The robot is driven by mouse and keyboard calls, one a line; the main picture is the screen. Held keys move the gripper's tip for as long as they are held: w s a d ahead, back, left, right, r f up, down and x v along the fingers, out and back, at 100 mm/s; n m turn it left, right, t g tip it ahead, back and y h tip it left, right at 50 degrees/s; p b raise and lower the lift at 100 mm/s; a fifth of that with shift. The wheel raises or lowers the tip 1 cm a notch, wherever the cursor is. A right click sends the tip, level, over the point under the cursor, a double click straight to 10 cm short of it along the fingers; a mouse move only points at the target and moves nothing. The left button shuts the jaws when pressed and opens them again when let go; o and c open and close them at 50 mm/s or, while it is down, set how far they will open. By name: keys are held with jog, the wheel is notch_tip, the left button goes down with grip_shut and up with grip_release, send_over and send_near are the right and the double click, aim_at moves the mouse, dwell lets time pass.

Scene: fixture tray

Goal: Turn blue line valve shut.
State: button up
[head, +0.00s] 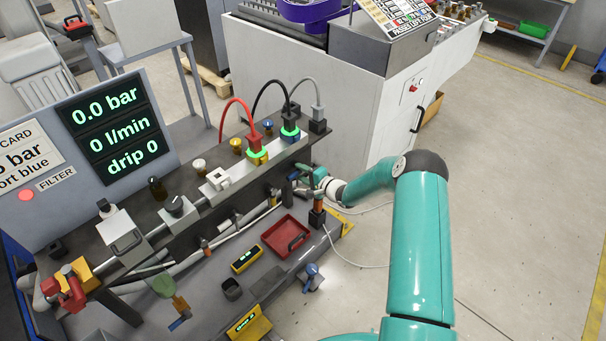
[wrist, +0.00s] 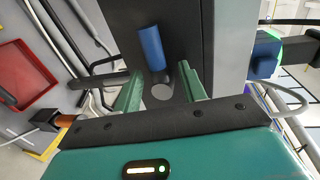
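In the wrist view a blue cylindrical handle (wrist: 150,48), which looks like the blue line valve's lever, stands against a dark panel with a grey round end below it. My gripper (wrist: 160,82) is open, its two green fingers apart on either side of the handle's lower end. Nothing is clamped between them, and I cannot tell whether a finger touches the handle. In the head view my gripper (head: 312,183) is at the right end of the fixture, beside a small dark blue part (head: 293,174); the fingers are mostly hidden there.
A display (head: 110,130) reads 0.0 bar, 0 l/min, drip 0. Red, black and grey hoses plug in above; a blue port (head: 290,132) has a green ring. A red tray (head: 287,236) lies below my gripper. A blue-handled part (head: 311,272) sits at the front edge.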

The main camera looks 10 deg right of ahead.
jog(key=v, duration=1.3)
jog(key=shift+s+d, duration=0.25)
jog(key=shift+d, duration=0.05)
jog(key=shift+r, duration=0.1)
